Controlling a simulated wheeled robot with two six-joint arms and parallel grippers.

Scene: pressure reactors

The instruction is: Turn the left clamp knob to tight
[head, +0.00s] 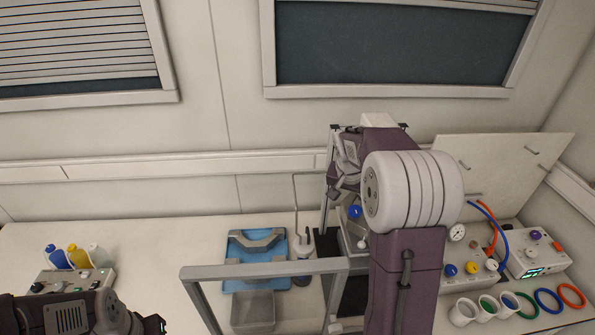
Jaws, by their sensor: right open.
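My right gripper (340,170) is open, over the reactor station at the middle right of the bench. A blue knob (355,212) shows just below it, and a pale knob (362,244) sits lower, beside my arm. I cannot tell for certain which of them is the left clamp knob, or how tight it is. The gripper is apart from the blue knob in the picture; contact cannot be judged. The reactor (350,228) is mostly hidden behind my right arm. Part of my left arm shows at the bottom left, with its fingers out of view.
A grey metal frame (265,271) stands in front of the reactor. A blue tray (240,244) and a grey bin (253,310) lie left of it. A control box (530,258), hoses, cups and coloured rings (571,296) crowd the right. The bench's left-middle is clear.

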